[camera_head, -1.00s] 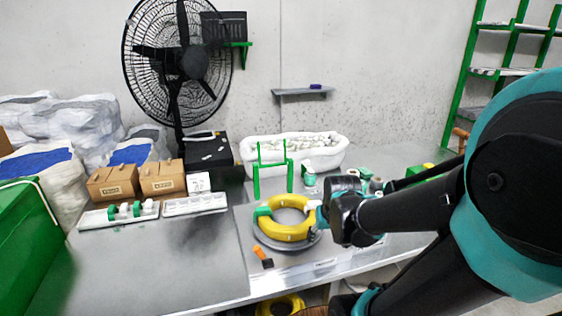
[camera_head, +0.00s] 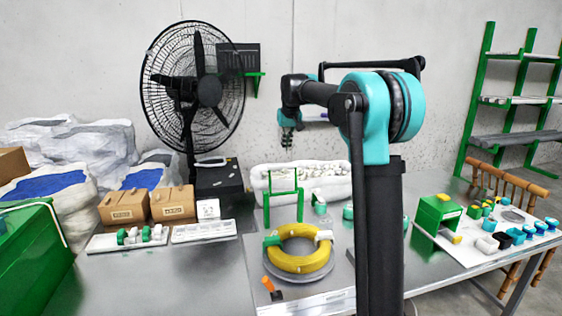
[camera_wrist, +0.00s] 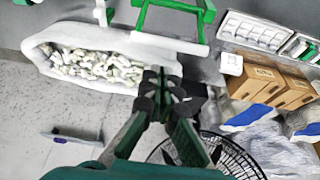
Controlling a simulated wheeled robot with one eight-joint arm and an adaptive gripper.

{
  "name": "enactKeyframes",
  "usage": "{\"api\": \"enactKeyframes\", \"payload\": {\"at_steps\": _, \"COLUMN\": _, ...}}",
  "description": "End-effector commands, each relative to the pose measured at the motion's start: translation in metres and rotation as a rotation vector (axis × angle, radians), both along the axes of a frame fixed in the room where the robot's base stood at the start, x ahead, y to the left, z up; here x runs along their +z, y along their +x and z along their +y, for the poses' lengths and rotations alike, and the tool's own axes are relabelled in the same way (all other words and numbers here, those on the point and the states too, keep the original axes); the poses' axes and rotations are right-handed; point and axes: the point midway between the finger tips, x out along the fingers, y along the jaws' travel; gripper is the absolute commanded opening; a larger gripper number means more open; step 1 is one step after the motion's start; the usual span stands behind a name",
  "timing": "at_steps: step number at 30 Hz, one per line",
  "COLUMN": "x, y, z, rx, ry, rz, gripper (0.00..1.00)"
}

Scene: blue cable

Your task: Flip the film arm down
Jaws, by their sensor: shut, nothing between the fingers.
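A green upright frame (camera_head: 284,192) stands on the table behind a yellow cable coil (camera_head: 299,262). The wrist view shows the frame at its top edge (camera_wrist: 170,6), with a white bar across it. I cannot tell which part is the film arm. The coil lies flat on a grey round base, with a green piece (camera_head: 272,240) and a white piece (camera_head: 324,236) on its ring. My gripper (camera_head: 287,146) is raised high above the white tub, well above the frame and apart from it. Its fingers (camera_wrist: 163,76) are shut and empty.
The white tub (camera_head: 262,185) of pale pieces stands behind the frame. A large fan (camera_head: 195,90) and brown boxes (camera_head: 148,205) stand to the left. An orange-handled tool (camera_head: 269,286) lies near the front edge. A tray of parts (camera_head: 480,235) sits at the right.

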Motion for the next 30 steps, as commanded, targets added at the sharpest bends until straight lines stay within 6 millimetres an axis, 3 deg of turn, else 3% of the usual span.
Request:
{"api": "enactKeyframes", "payload": {"at_steps": 6, "x": 0.019, "y": 0.027, "z": 0.018, "rx": 0.018, "ry": -0.001, "rz": 0.001, "gripper": 0.0}}
{"api": "enactKeyframes", "payload": {"at_steps": 19, "x": 0.021, "y": 0.031, "z": 0.021, "rx": 0.021, "ry": -0.001, "rz": 0.001, "gripper": 0.0}}
{"api": "enactKeyframes", "payload": {"at_steps": 25, "x": 0.008, "y": 0.035, "z": 0.022, "rx": 0.021, "ry": -0.001, "rz": 0.001, "gripper": 0.0}}
{"api": "enactKeyframes", "payload": {"at_steps": 30, "x": -0.02, "y": 0.046, "z": 0.024, "rx": 0.021, "ry": -0.001, "rz": 0.001, "gripper": 0.0}}
